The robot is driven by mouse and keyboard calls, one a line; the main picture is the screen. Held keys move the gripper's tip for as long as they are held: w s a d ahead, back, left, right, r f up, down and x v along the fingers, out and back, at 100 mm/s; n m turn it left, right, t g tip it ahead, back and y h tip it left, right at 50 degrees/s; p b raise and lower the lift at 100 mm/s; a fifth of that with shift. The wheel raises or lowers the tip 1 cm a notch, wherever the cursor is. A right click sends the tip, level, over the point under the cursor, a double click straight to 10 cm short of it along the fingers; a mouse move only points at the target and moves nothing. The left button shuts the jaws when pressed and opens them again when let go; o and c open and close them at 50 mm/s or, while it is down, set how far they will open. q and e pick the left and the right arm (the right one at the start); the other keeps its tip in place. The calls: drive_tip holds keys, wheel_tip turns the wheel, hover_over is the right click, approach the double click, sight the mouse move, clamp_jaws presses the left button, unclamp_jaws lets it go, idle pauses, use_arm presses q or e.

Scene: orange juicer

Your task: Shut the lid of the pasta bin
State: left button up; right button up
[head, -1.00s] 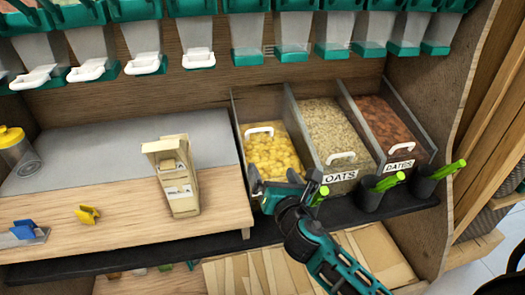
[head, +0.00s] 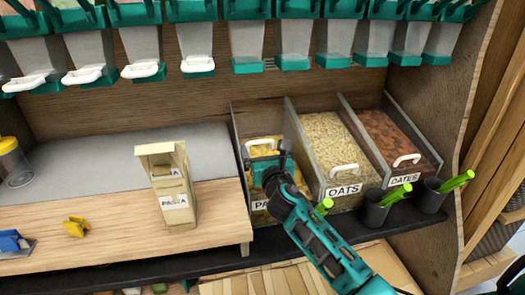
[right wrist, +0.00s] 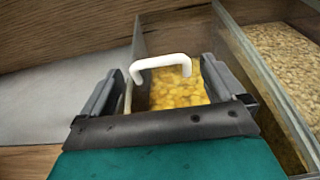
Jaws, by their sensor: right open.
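The pasta bin (head: 258,205) is the leftmost of three clear-walled bins on the shelf, with yellow pasta inside and a partly hidden label. Its white lid handle (head: 262,143) sits higher than the oats handle; it also shows in the right wrist view (right wrist: 160,63). The lid panel is hard to make out, so I cannot tell its exact tilt. My right gripper (head: 268,160) is over the bin's front, just below the handle. In the right wrist view its fingers (right wrist: 162,82) are open and empty, either side of the handle. My left gripper is out of view.
The oats bin (head: 325,140) and dates bin (head: 388,135) stand to the right, with dark cups (head: 374,212) holding green-handled tools in front. A paper pasta package (head: 175,190) stands on the counter to the left. Dispensers (head: 198,65) hang above.

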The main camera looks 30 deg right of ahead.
drive_tip(key=shift+w+d, duration=0.15)
drive_tip(key=shift+w, duration=0.4)
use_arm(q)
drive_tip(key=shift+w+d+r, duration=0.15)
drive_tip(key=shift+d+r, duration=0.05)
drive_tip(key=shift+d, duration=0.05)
use_arm(e)
drive_tip(key=shift+w+d, duration=0.1)
drive_tip(key=shift+w, duration=0.3)
drive_tip(key=c, duration=1.2)
use_arm(q)
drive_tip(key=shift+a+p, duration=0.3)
drive_tip(key=shift+p, duration=0.05)
use_arm(e)
drive_tip(key=s+a+f, duration=0.1)
drive_tip(key=s, duration=0.3)
drive_tip(key=s+a+f, duration=0.1)
drive_tip(key=s, duration=0.2)
drive_tip(key=s+a+f, duration=0.1)
drive_tip(key=s, duration=0.3)
drive_tip(key=shift+s+f, duration=0.35)
drive_tip(key=shift+f, duration=0.05)
drive_tip(key=o, duration=1.1)
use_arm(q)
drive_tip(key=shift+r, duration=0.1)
use_arm(e)
drive_tip(key=shift+o, duration=0.5)
drive_tip(key=shift+s+r, duration=0.1)
